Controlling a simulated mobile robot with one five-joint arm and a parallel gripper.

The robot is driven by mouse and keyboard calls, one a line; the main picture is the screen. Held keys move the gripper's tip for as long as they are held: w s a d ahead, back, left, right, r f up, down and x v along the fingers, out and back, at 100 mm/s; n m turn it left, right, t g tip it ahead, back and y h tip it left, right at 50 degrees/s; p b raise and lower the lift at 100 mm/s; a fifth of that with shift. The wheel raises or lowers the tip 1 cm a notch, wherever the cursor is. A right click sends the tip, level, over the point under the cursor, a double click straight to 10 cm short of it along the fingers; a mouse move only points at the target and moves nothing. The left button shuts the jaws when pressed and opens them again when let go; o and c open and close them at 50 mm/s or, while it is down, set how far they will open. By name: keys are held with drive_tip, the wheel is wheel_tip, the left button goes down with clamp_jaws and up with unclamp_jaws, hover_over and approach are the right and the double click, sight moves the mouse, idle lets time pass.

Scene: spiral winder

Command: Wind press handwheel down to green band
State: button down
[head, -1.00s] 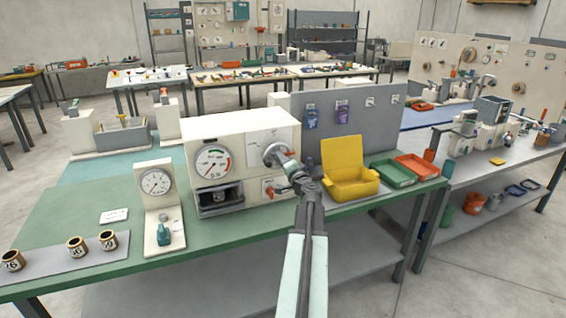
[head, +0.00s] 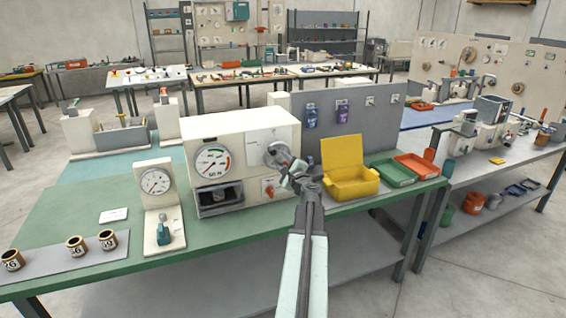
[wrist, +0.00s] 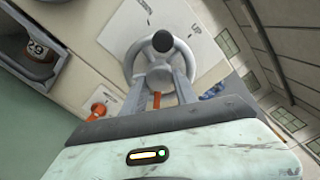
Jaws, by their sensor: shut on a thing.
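The press is a cream box (head: 238,133) with a round gauge (head: 213,160) on its front. The gauge has green and red bands; the needle's exact reading is too small to tell. The grey handwheel (head: 277,152) is on the right of the front and shows large in the wrist view (wrist: 133,60), with a dark knob (wrist: 163,41) on its rim. My gripper (head: 290,170) is at the lower right of the wheel. In the wrist view its two fingers (wrist: 159,82) are shut on the wheel's lower part. The exact contact is partly hidden.
An orange-red knob (head: 270,189) is below the wheel. A cup stands in the press opening (head: 220,198). A yellow open box (head: 350,180) is close right of my arm, with green (head: 391,173) and red (head: 418,165) trays beyond. A dial stand (head: 155,185) is to the left.

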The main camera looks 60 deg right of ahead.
drive_tip(key=m, duration=0.4)
drive_tip(key=shift+f, duration=0.1)
drive_tip(key=shift+a+m, duration=0.1)
drive_tip(key=shift+m, duration=1.7)
drive_tip(key=c, duration=1)
unclamp_jaws()
drive_tip(key=shift+o, duration=0.2)
drive_tip(key=v, duration=0.7)
drive_tip(key=shift+s+a, duration=0.25)
drive_tip(key=shift+a, duration=0.05)
